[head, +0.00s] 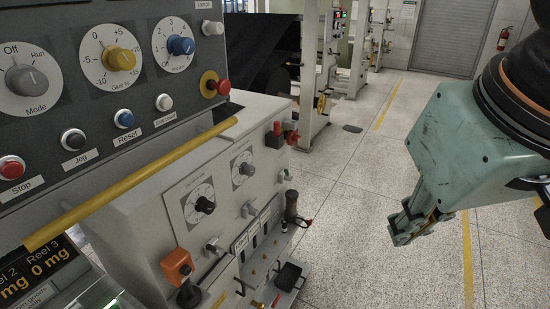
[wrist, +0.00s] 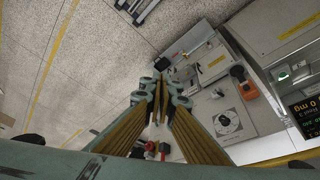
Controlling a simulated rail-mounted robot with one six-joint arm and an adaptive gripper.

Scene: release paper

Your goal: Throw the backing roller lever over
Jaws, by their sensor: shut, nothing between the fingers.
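My gripper (head: 403,232) hangs in the air right of the grey machine cabinet (head: 130,255), over the aisle, clear of everything. Its fingers are shut and empty; in the wrist view the fingertips (wrist: 160,90) sit close together. No readable label names the backing roller lever. Candidate handles are an orange-headed one (head: 177,265) on the cabinet's front, a dark upright grip (head: 291,205) at its right end, and a red-topped part (head: 276,130) on its upper right. The orange head also shows in the wrist view (wrist: 238,72), right of my fingers.
A control panel (head: 95,20) with knobs and buttons stands at upper left, with a yellow rail (head: 130,180) below it. Dials (head: 203,204) and small knobs cover the cabinet front.

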